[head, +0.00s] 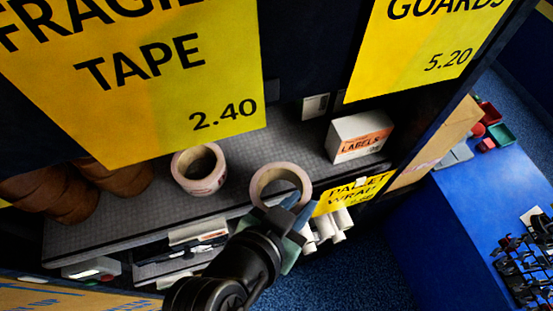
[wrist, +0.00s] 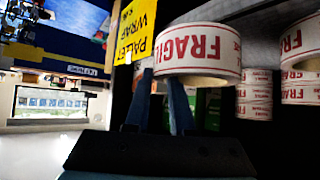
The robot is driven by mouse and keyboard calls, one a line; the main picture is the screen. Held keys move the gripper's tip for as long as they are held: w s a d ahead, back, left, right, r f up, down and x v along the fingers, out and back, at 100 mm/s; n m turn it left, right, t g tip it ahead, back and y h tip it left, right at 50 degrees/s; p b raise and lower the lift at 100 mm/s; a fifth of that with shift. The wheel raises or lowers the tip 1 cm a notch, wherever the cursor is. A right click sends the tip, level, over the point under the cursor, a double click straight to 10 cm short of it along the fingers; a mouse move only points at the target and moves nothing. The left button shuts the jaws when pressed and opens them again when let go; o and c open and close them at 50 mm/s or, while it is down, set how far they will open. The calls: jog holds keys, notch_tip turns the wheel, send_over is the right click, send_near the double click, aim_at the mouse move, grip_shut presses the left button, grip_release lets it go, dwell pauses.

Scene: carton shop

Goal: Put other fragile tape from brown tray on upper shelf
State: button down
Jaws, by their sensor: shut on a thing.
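My gripper (head: 290,214) is shut on a white roll of fragile tape (head: 280,183) with red lettering. The roll is at the front edge of the grey shelf (head: 240,165); I cannot tell whether it touches the shelf. In the wrist view the held roll (wrist: 198,52) sits at the tips of my fingers (wrist: 162,95), its red print upside down. Another tape roll (head: 200,170) stands on the shelf to the left of the held one. I cannot make out a brown tray.
A white labels box (head: 359,138) stands on the shelf at right. Brown rolls (head: 75,190) lie at left. Yellow price signs (head: 140,75) hang in front above, hiding part of the shelf. A yellow pallet wrap sign (head: 352,193) is at the front edge. A blue table (head: 470,215) stands right.

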aim_at(280, 170)
jog(key=w+a+p, duration=0.1)
jog(key=w, duration=0.2)
jog(key=w+a+p, duration=0.1)
jog(key=w, duration=0.3)
jog(key=w+a+p, duration=0.1)
jog(key=w, duration=0.2)
jog(key=shift+w+a+r+p, duration=0.15)
jog(key=shift+w+r+p, duration=0.05)
jog(key=shift+w+p, duration=0.2)
notch_tip(280, 170, down, 3)
jog(key=shift+w+a+p, duration=0.1)
jog(key=shift+w+p, duration=0.05)
jog(key=shift+p, duration=0.6)
jog(key=shift+f, duration=0.35)
jog(key=shift+f, duration=0.2)
jog(key=c, duration=0.8)
grip_release()
jog(key=shift+r, duration=0.1)
jog(key=shift+o, duration=0.2)
